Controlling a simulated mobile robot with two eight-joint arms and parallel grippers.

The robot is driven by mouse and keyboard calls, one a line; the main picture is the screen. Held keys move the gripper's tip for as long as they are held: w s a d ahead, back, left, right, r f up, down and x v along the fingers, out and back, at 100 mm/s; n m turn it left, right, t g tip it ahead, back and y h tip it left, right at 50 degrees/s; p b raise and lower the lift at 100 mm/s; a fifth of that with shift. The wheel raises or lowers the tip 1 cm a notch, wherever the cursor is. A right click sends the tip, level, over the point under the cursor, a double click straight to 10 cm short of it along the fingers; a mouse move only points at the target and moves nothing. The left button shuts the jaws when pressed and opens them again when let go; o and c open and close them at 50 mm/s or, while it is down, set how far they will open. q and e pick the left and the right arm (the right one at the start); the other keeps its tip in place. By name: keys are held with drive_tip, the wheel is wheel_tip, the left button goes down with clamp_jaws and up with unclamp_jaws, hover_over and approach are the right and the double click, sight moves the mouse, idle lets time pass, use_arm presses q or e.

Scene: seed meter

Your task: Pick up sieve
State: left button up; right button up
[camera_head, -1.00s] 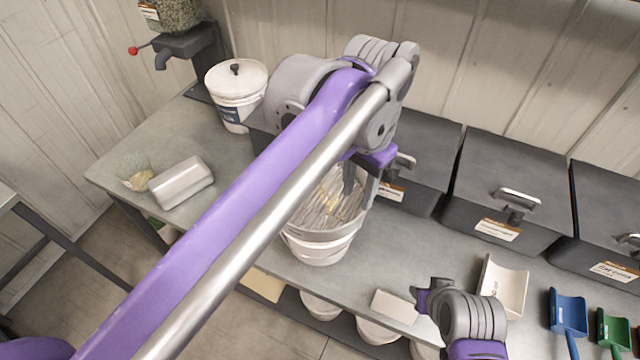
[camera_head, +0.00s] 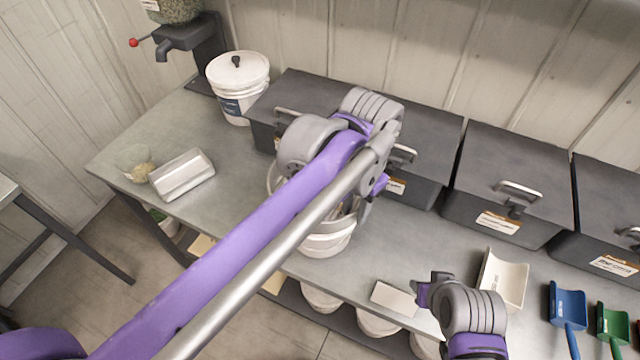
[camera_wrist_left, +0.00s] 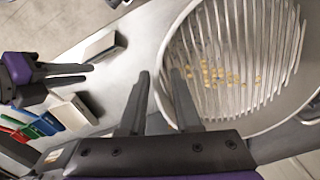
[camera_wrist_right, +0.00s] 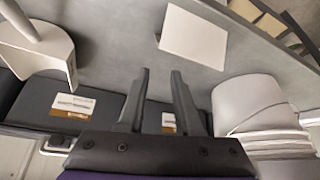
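The sieve (camera_wrist_left: 235,60) is a round grey-rimmed pan with parallel metal bars and yellow seeds among them. It sits on a white bucket (camera_head: 328,243); in the head view my left arm hides most of it. My left gripper (camera_wrist_left: 160,85) is open at the sieve's rim. In the left wrist view one finger appears outside the rim and the other overlaps its inside; contact is unclear. My right gripper (camera_wrist_right: 160,85) is open and empty over the bench, to the right of the bucket in the head view (camera_head: 428,292).
Dark lidded bins (camera_head: 510,185) line the back of the bench (camera_head: 225,225). A lidded white bucket (camera_head: 238,85), a metal scoop (camera_head: 182,174) and a clear seed cup (camera_head: 136,165) stand left. A white card (camera_head: 394,299), white scoop (camera_head: 503,280), blue scoop (camera_head: 568,308) and green scoop (camera_head: 613,328) lie right.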

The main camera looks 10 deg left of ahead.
use_arm(q)
clamp_jaws()
drive_tip(key=shift+r, duration=0.1)
